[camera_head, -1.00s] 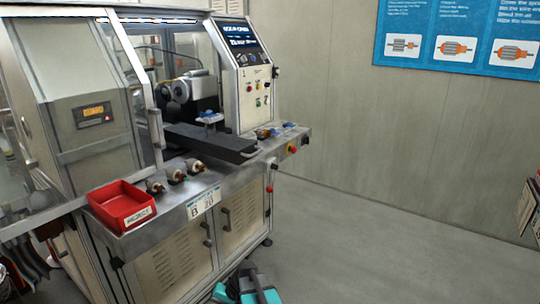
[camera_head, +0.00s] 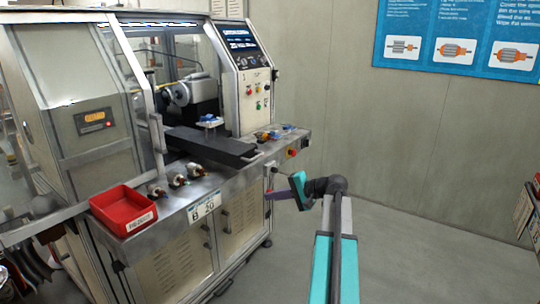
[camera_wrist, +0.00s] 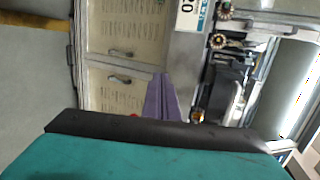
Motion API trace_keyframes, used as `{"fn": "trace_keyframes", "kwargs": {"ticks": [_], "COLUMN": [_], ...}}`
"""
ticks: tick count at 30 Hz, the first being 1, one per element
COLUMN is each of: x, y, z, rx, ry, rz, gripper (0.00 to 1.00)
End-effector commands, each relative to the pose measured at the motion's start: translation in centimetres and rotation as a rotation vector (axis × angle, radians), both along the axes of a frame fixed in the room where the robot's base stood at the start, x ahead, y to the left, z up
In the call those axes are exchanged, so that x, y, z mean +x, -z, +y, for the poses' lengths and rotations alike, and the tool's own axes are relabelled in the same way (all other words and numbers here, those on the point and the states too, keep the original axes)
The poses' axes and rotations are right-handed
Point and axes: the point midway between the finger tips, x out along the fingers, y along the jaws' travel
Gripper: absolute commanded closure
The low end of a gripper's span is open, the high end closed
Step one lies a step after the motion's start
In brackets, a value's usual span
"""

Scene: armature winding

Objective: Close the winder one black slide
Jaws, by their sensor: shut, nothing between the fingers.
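The black slide (camera_head: 215,146) is a long dark slab on the winder (camera_head: 165,215). It juts out of the machine's opening over the metal worktop toward the front right, with a handle at its outer end. A small fixture with a blue part (camera_head: 210,121) stands on it. My gripper (camera_head: 272,195) has purple fingers and is shut and empty. It is in front of the cabinet's right end, below the worktop edge and apart from the slide. The wrist view shows the purple fingers (camera_wrist: 162,82) together against the cabinet doors, with the dark slide (camera_wrist: 227,95) apparently to their right.
A red bin (camera_head: 123,208) sits at the worktop's front left, beside several armatures (camera_head: 178,180). A control panel (camera_head: 252,84) with buttons stands behind the slide. Small blue parts (camera_head: 272,134) lie at the right end, near a red button (camera_head: 291,152). The floor to the right is clear.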

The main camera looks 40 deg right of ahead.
Motion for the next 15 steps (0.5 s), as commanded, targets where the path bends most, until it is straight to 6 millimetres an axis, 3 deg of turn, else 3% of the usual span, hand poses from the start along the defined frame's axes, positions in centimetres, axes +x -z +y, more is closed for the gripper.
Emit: {"fn": "trace_keyframes", "kwargs": {"ticks": [1, 6, 10, 15], "x": [-0.8, -3.5, -5.2, -6.1], "y": [-2.6, -9.9, -13.7, -15.5], "z": [-1.8, -5.9, -7.7, -8.5], "rx": [0.0, 0.006, 0.008, 0.009], "ry": [0.024, 0.08, 0.106, 0.117], "rz": [-0.033, -0.136, -0.188, -0.215], "gripper": [1.0, 1.0, 1.0, 1.0]}}
